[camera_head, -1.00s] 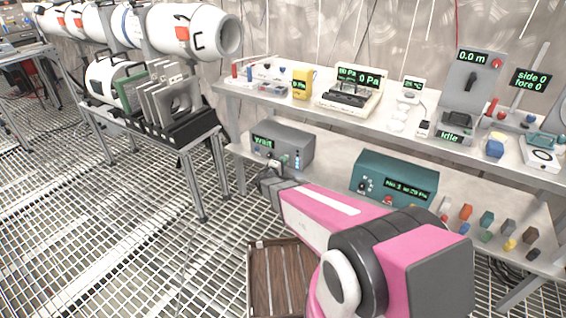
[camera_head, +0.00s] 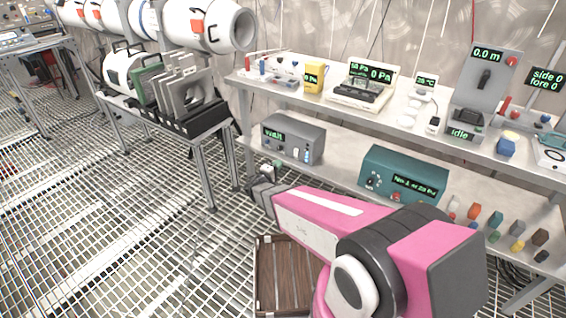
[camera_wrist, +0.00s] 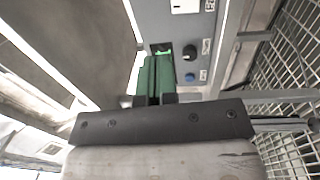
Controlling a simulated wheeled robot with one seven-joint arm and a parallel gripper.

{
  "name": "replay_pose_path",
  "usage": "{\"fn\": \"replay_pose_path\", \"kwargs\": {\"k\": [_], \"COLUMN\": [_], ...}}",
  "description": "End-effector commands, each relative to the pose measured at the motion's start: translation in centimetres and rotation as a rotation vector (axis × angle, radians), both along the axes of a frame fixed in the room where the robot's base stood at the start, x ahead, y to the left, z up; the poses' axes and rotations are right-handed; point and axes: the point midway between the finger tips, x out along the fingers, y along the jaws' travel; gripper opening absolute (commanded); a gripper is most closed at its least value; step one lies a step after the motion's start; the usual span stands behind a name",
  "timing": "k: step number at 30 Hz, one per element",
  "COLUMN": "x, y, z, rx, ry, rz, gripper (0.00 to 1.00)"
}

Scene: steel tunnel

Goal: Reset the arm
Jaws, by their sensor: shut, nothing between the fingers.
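My pink arm (camera_head: 320,212) reaches from the lower right toward the lower shelf. My gripper (camera_head: 277,165) is at its far end, at the left front of the grey box (camera_head: 306,138) with the green "Wait" display. In the wrist view, my gripper (camera_wrist: 157,68) shows as green fingers shut together with nothing between them. The face of the grey box (camera_wrist: 212,35) lies beyond the fingertips, with a black knob (camera_wrist: 190,52) and a blue button (camera_wrist: 190,76) just to their right. I cannot tell the exact gap between fingertips and box.
A teal instrument box (camera_head: 404,178) stands right of the grey box on the lower shelf, near several coloured blocks. The upper shelf (camera_head: 400,128) above carries instruments. A brown slatted crate (camera_head: 285,275) is on the grating below my arm. Open grating floor lies to the left.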

Motion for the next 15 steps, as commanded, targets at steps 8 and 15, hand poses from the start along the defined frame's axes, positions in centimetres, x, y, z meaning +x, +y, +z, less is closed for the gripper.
{"fn": "replay_pose_path", "kwargs": {"k": [8,15], "x": [-0.64,-0.62], "y": [0.49,0.48], "z": [0.09,0.09], "rx": [0.0,0.0], "ry": [0.0,0.0], "rz": [-0.001,-0.001], "gripper": [0.0,0.0]}}
